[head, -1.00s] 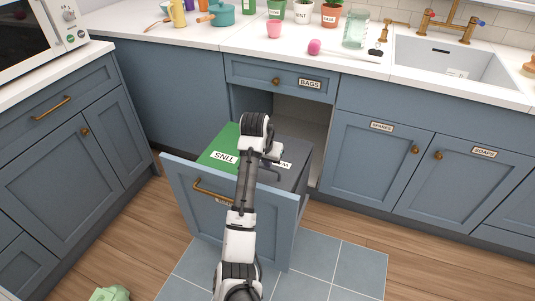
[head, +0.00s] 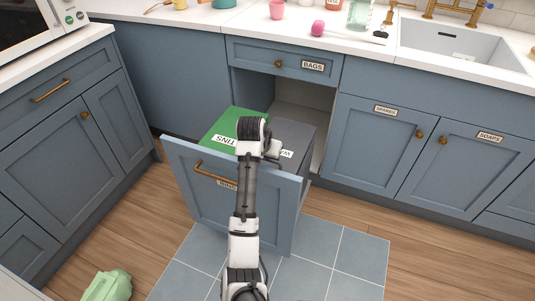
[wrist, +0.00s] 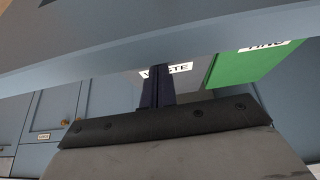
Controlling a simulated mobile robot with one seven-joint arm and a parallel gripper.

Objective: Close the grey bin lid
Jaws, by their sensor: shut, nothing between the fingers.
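The grey bin lid (head: 295,132), labelled WASTE, lies flat and level beside the green TINS lid (head: 236,124) inside the pulled-out drawer. In the wrist view the grey lid (wrist: 192,76) shows with its white label partly hidden behind my fingers. My gripper (wrist: 157,84) is shut and empty, its dark fingers close together in front of the grey lid's label. In the head view my arm covers part of both lids and hides my fingertips. I cannot tell whether the fingers touch the lid.
The bin drawer front (head: 232,190) stands out from the cabinets, with a brass handle (head: 213,172). A BAGS drawer (head: 290,62) is shut above the opening. A green object (head: 107,286) lies on the floor at lower left. Tiled floor (head: 340,262) is clear at right.

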